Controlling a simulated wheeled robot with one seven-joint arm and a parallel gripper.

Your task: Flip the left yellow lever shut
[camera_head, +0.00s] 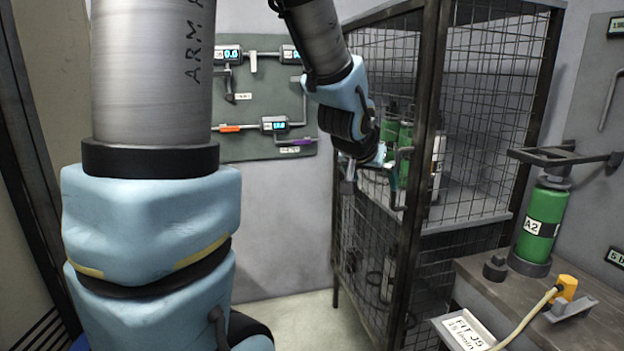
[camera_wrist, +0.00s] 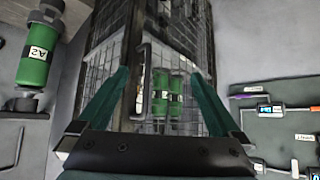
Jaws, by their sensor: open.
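I cannot make out a clearly yellow lever in either view. On the grey-green wall panel (camera_head: 262,105), an orange handle (camera_head: 229,128) lies along the lower left pipe. A purple handle (camera_head: 298,142) lies at the lower right; it also shows in the wrist view (camera_wrist: 246,96). My gripper (camera_head: 384,168) is at the mesh cage, to the right of the panel and apart from it. In the wrist view its two teal fingers (camera_wrist: 160,73) are spread with nothing between them. My arm may hide part of the panel's upper right.
The dark mesh cage (camera_head: 423,130) with green cylinders (camera_head: 391,135) stands before my gripper. A bent grey handle (camera_wrist: 145,85) is on its front. At right, a bench (camera_head: 600,325) holds a green A2 cylinder (camera_head: 540,222) and a yellow plug (camera_head: 567,287). Floor before the panel is clear.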

